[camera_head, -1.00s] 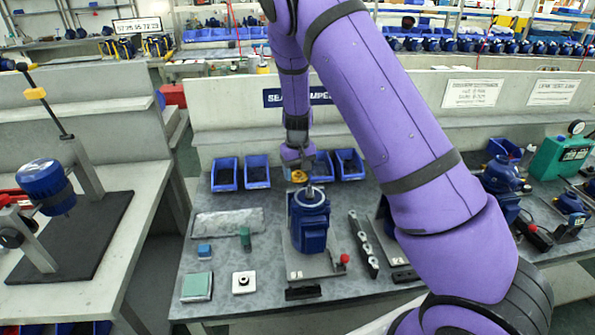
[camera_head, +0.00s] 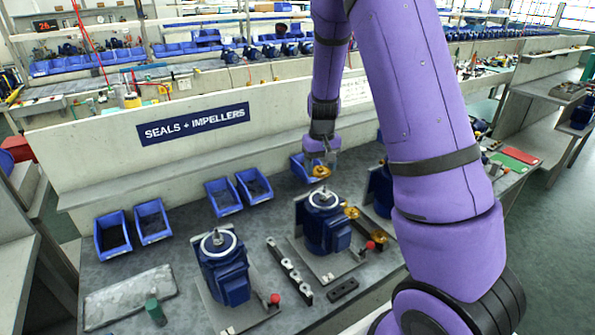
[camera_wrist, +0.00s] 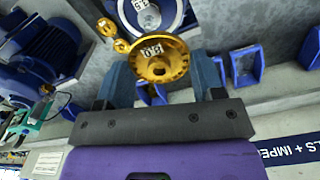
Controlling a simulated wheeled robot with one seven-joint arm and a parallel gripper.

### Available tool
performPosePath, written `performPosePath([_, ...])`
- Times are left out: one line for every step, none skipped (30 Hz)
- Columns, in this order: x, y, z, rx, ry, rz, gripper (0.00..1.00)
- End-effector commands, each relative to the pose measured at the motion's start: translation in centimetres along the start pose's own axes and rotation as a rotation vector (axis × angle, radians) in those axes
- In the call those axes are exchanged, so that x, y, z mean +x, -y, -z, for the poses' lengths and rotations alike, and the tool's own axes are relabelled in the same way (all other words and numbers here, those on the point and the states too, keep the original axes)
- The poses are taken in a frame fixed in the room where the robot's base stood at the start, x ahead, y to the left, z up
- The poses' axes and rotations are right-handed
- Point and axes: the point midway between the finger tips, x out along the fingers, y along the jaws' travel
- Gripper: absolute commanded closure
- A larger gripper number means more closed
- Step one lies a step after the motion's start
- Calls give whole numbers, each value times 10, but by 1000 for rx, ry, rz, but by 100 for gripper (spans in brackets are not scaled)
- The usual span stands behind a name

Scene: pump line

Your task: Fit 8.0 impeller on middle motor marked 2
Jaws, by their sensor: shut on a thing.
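My gripper (camera_head: 321,160) is shut on a gold impeller (camera_head: 321,172), which shows between the two blue-grey fingers in the wrist view (camera_wrist: 160,62). The impeller carries a white label that I cannot read surely. It is held just above and behind the blue middle motor (camera_head: 328,230), apart from it as far as I can tell. The motor's upright shaft and pale ring face up; a ringed motor top shows beyond the impeller in the wrist view (camera_wrist: 150,12). The motor's number is not legible.
The left motor (camera_head: 226,278) stands nearer, with a dark holed strip (camera_head: 290,268) beside it. The right motor (camera_head: 380,190) is partly behind my arm. Gold impellers (camera_head: 376,236) sit right of the middle motor. Blue bins (camera_head: 113,234) line the back.

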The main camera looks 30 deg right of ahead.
Motion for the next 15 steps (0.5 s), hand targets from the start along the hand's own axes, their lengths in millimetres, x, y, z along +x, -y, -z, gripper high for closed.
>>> performPosePath([-3, -5, -4, 9, -1, 1, 62])
performPosePath([-4, -8, -6, 12, -1, 0, 62])
performPosePath([-5, -10, -8, 14, -1, 0, 62])
performPosePath([-5, -10, -8, 16, -1, -1, 62])
performPosePath([-5, -11, -9, 17, -1, -1, 62])
performPosePath([-4, -12, -10, 17, 0, -1, 62])
performPosePath([-3, -12, -10, 18, 0, -1, 62])
performPosePath([-2, -12, -10, 18, 0, -1, 62])
performPosePath([1, -12, -10, 18, 0, -1, 62])
performPosePath([3, -12, -10, 18, 0, -1, 62])
performPosePath([5, -12, -10, 18, 0, -1, 62])
performPosePath([8, -12, -10, 19, 1, -1, 62])
performPosePath([11, -12, -10, 18, 1, -1, 62])
performPosePath([14, -12, -10, 18, 2, -1, 62])
performPosePath([17, -12, -10, 19, 1, -2, 62])
